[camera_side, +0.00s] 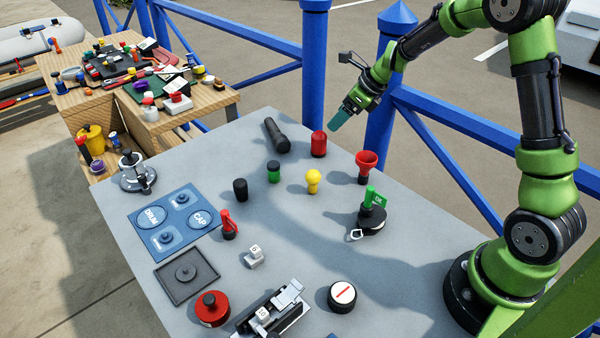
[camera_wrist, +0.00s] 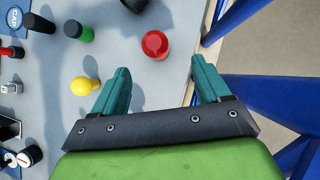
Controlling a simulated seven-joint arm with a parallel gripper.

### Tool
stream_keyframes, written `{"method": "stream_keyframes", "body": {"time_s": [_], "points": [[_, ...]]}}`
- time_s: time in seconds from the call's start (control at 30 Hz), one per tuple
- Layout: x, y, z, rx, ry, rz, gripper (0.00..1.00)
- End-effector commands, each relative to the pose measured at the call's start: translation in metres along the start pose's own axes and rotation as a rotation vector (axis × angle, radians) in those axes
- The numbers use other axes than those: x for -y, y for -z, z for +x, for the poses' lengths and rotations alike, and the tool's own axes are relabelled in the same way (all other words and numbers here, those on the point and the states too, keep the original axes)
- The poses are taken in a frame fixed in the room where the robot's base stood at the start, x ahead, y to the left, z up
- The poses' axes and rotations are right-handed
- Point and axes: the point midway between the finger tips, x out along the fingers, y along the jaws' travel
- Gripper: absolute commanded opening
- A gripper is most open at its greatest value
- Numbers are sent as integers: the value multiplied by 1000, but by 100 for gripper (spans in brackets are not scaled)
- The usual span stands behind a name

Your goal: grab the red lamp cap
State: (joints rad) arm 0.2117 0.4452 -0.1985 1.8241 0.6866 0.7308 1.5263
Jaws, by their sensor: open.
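The red lamp cap (camera_side: 319,144) appears to be the short red cylinder standing upright near the grey table's back edge. In the wrist view, the red cap (camera_wrist: 155,44) lies ahead of and between my fingertips, with clear space around it. My gripper (camera_side: 338,122) is open and empty, above and to the right of the cap in the side view. Its two teal fingers (camera_wrist: 160,72) spread apart in the wrist view and do not touch the cap.
A black torch (camera_side: 277,135), a green-topped cylinder (camera_side: 273,172), a yellow bulb (camera_side: 313,181) and a red funnel (camera_side: 367,160) stand or lie around the cap. A blue railing (camera_side: 440,120) runs just behind the table. The cap's immediate surroundings are bare tabletop.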

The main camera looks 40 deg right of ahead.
Motion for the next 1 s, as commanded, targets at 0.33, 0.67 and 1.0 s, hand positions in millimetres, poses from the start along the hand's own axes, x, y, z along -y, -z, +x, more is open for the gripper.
{"method": "stream_keyframes", "body": {"time_s": [0.33,0.67,1.0], "points": [[0,1,58,-1,0,-2,76],[-8,5,93,-3,-3,-1,76],[-7,4,113,1,1,-3,76]]}}
